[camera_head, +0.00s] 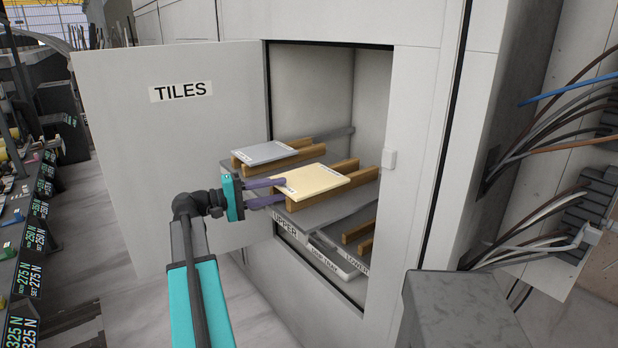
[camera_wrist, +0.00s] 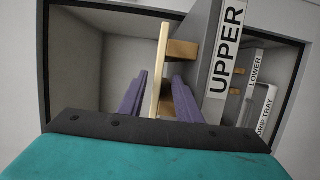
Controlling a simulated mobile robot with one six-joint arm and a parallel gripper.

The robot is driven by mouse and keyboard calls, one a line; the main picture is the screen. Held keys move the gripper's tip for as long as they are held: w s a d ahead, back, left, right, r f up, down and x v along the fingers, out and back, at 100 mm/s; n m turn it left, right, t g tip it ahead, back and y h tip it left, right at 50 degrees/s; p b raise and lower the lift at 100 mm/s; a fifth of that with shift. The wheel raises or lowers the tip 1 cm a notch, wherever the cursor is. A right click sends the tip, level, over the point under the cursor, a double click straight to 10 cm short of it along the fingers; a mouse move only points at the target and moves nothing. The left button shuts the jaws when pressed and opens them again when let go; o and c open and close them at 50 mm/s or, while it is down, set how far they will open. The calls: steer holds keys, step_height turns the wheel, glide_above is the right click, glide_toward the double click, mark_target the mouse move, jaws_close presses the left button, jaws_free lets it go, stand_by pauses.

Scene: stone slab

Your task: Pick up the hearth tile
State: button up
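A cream tile (camera_head: 311,181) lies flat on wooden rails on the upper shelf of the open cabinet. A grey tile (camera_head: 264,153) lies on other rails to its left. Both carry small labels I cannot read, so I cannot tell which is the hearth tile. My gripper (camera_head: 281,191) is at the cream tile's left edge, its purple fingers one above the other. In the wrist view, the cream tile (camera_wrist: 158,80) shows edge-on between the fingers of my gripper (camera_wrist: 160,76). The fingers are open, with gaps beside the tile.
The cabinet door (camera_head: 170,130), marked TILES, stands open at the left, close to my arm. The shelf front (camera_head: 287,237) is marked UPPER. Below are lower wooden rails (camera_head: 358,231) without a visible tile and a drip tray (camera_head: 330,258). The cabinet's right wall is near the cream tile.

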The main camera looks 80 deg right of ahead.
mark_target(294, 184)
steer(key=shift+s+d, duration=0.1)
steer(key=shift+s, duration=0.05)
steer(key=shift+r+p+x, duration=0.15)
steer(key=shift+p+x, duration=0.35)
steer(key=shift+x, duration=0.45)
steer(key=shift+r+p+x, duration=0.15)
steer(key=shift+p+x, duration=0.3)
steer(key=shift+x, duration=0.5)
steer(key=shift+s+d+f, duration=0.1)
steer(key=shift+s+d, duration=0.05)
steer(key=shift+s, duration=0.55)
jaws_close()
